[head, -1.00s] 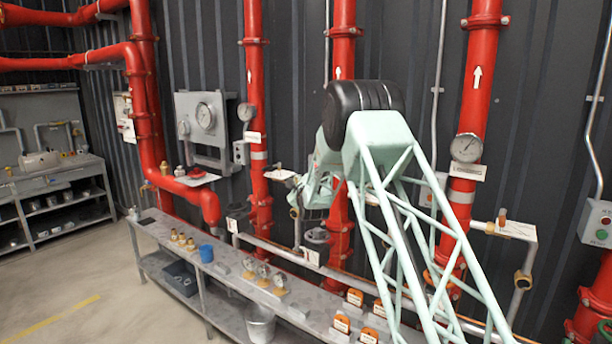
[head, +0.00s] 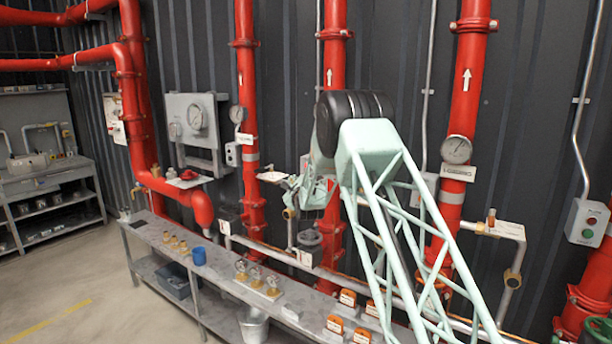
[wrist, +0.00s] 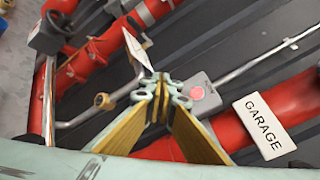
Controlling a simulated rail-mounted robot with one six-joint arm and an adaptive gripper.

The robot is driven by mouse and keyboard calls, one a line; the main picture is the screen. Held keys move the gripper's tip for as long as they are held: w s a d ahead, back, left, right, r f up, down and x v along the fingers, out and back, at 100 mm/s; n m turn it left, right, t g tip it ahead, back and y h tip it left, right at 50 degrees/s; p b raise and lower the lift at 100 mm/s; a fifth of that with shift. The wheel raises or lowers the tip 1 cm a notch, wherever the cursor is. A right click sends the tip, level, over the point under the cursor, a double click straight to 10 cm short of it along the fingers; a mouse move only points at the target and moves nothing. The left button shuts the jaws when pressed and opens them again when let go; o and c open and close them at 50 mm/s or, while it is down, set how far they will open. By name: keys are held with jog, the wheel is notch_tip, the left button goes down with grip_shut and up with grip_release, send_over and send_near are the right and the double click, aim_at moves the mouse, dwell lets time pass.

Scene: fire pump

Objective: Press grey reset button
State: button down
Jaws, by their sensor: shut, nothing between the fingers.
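My gripper (wrist: 168,98) is shut and empty, its yellow-sided fingers meeting in the middle of the wrist view. Just past the fingertips is a grey control box (wrist: 205,94) with a round pinkish-red button (wrist: 197,92). The fingertips overlap the box's left part in the picture, and I cannot tell whether they touch it. No grey button can be made out on it. In the head view my gripper (head: 303,192) is small, in front of the wall pipes. Another grey box (head: 587,221) with a red and a green button is at the far right.
A white GARAGE sign (wrist: 264,125) is on a red pipe beside the box. A bent pipe with a brass fitting (wrist: 104,101) lies left of the fingers. A grey bench (head: 150,236) with a blue cup (head: 199,256) and small parts stands below. Red vertical pipes (head: 247,110) line the wall.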

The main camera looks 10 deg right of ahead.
jog(key=w+d+p, duration=0.1)
jog(key=w+d, duration=0.3)
jog(key=shift+w+d, duration=0.3)
jog(key=shift+w+d+b, duration=0.55)
jog(key=shift+w+d, duration=0.1)
dwell(3.4)
dwell(0.4)
jog(key=shift+s+a+b, duration=0.6)
jog(key=shift+s+b, duration=0.05)
jog(key=shift+a, duration=0.1)
jog(key=s+a+b, duration=0.3)
jog(key=shift+s+a, duration=0.2)
jog(key=shift+s, duration=0.1)
dwell(0.7)
dwell(0.6)
